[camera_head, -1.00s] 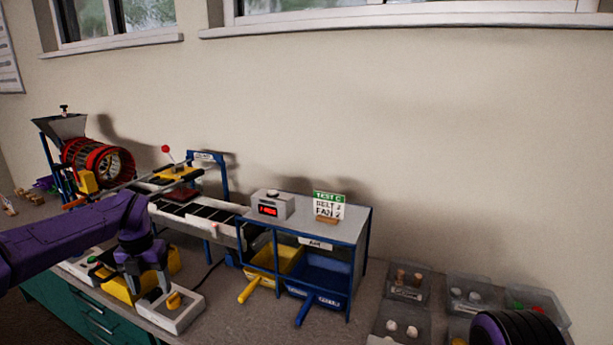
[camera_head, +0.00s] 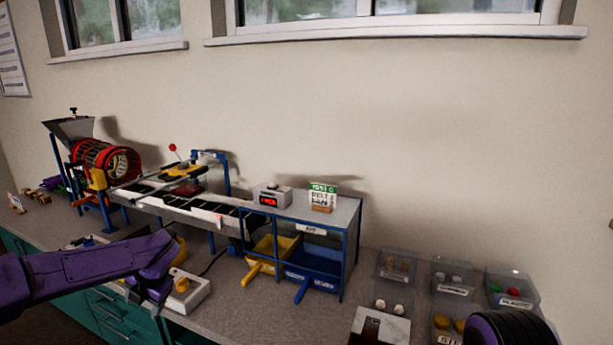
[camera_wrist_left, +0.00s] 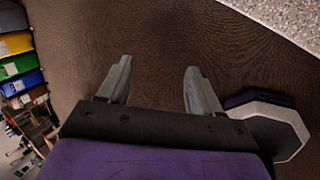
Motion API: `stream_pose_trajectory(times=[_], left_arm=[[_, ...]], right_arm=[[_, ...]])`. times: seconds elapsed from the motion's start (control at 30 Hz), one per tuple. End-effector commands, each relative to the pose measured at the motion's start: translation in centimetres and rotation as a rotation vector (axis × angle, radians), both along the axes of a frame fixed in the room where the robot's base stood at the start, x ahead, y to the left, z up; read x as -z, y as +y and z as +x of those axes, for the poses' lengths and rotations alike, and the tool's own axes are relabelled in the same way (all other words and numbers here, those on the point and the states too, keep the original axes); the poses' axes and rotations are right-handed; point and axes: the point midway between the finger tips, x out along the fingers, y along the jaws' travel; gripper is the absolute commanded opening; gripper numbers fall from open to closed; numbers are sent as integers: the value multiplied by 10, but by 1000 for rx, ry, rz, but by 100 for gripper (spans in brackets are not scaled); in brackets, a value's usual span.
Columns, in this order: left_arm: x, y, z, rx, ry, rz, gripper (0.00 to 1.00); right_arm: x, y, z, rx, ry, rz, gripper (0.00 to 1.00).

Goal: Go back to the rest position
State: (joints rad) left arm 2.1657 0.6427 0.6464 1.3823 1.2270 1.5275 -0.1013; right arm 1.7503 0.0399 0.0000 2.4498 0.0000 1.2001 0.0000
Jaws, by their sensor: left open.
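My left gripper (camera_head: 150,296) hangs below its purple arm at the front edge of the bench, to the left of a white control box with a yellow knob (camera_head: 183,286). In the left wrist view the gripper (camera_wrist_left: 157,75) has its two grey fingers apart with nothing between them, over the brown floor (camera_wrist_left: 150,30). A speckled benchtop corner (camera_wrist_left: 285,20) shows at the upper right there. In the head view the fingertips are small and partly lost against the bench front. My right gripper is not in view.
A conveyor (camera_head: 170,204) and red drum (camera_head: 105,160) stand at the back left. A blue-framed stand (camera_head: 335,214) holds a yellow bin (camera_head: 268,250) and a blue bin (camera_head: 318,265). Clear trays (camera_head: 455,275) of small items lie right. Teal drawers (camera_head: 120,318) are below.

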Motion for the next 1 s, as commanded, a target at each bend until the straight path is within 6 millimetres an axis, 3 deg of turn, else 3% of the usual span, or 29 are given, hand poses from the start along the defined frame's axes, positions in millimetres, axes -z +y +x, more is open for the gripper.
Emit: stream_pose_trajectory(times=[0.17, 0.27, 0.37, 0.43, 0.53, 0.6, 0.73, 0.83, 1.0], left_arm=[[64, -21, -22, 390, 90, 310, 65], [110, -43, -48, 702, 166, 468, 65], [165, -72, -98, 1072, 269, 570, 65], [201, -90, -147, 1340, 349, 594, 65], [238, -105, -228, 1677, 464, 563, 65], [253, -107, -283, 1863, 543, 513, 65], [261, -98, -359, 2068, 678, 426, 65], [264, -86, -387, 2118, 760, 400, 65], [268, -87, -395, 2132, 775, 386, 65]], right_arm=[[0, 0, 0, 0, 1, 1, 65], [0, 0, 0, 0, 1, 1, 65], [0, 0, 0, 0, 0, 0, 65], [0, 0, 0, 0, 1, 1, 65], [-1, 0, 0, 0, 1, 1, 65], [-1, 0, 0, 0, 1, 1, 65], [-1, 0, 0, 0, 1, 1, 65], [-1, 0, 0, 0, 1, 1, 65], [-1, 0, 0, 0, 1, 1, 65]])
